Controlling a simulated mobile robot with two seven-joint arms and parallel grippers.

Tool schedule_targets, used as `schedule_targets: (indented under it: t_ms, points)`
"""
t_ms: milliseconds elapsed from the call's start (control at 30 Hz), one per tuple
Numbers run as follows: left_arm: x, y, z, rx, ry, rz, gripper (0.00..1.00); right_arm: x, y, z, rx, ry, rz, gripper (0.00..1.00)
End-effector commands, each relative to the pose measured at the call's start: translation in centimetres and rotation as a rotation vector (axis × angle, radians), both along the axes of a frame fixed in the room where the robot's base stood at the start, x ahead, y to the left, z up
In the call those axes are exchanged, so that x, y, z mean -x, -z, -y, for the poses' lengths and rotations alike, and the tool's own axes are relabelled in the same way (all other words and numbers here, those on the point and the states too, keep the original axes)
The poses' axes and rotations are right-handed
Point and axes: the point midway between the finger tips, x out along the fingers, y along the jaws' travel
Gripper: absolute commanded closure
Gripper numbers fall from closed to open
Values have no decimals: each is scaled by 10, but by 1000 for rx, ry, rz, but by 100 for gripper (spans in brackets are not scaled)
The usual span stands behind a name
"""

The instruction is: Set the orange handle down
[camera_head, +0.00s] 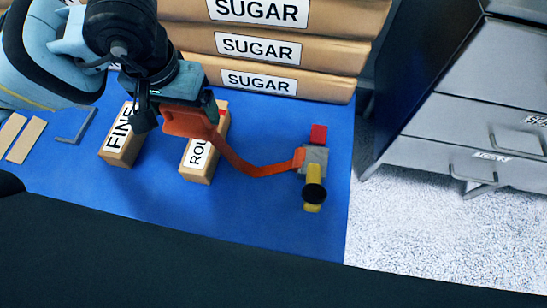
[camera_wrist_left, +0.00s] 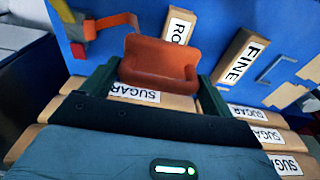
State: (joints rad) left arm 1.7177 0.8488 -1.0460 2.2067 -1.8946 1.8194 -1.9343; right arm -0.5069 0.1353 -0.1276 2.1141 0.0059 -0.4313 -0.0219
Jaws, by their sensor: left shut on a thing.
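The orange handle (camera_head: 240,163) is a broad block with a curved arm that runs right to a grey block (camera_head: 314,154). Its far end overlaps this block, which has a red piece (camera_head: 318,134) and a yellow piece (camera_head: 314,196). My left gripper (camera_head: 180,110) is shut on the broad end, above the blue table. In the left wrist view, the broad end of the handle (camera_wrist_left: 158,58) sits between the two dark green fingers. I cannot tell whether the handle touches the table. My right gripper is not in view.
Boxes labelled FINE (camera_head: 121,149) and ROU (camera_head: 200,160) stand beneath and beside my left gripper. Stacked SUGAR packages (camera_head: 330,60) line the back. The blue table (camera_head: 270,215) is clear in front. A grey drawer cabinet (camera_head: 460,120) stands right, beyond the table edge.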

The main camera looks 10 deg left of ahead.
Motion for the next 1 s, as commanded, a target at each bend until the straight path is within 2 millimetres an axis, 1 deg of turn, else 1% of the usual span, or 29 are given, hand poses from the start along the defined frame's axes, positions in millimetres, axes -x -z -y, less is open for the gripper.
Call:
schedule_targets:
  t_ms: [133,233,367,667,1000]
  points:
    - [0,0,0,0,-6,0,40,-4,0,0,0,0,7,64]
    - [-2,1,2,0,-50,0,40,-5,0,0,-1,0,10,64]
    - [-6,5,6,0,-205,0,40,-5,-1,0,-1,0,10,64]
    - [-22,22,21,-1,-776,1,40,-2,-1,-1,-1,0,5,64]
    - [-38,44,37,-2,-1467,1,40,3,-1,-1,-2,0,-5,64]
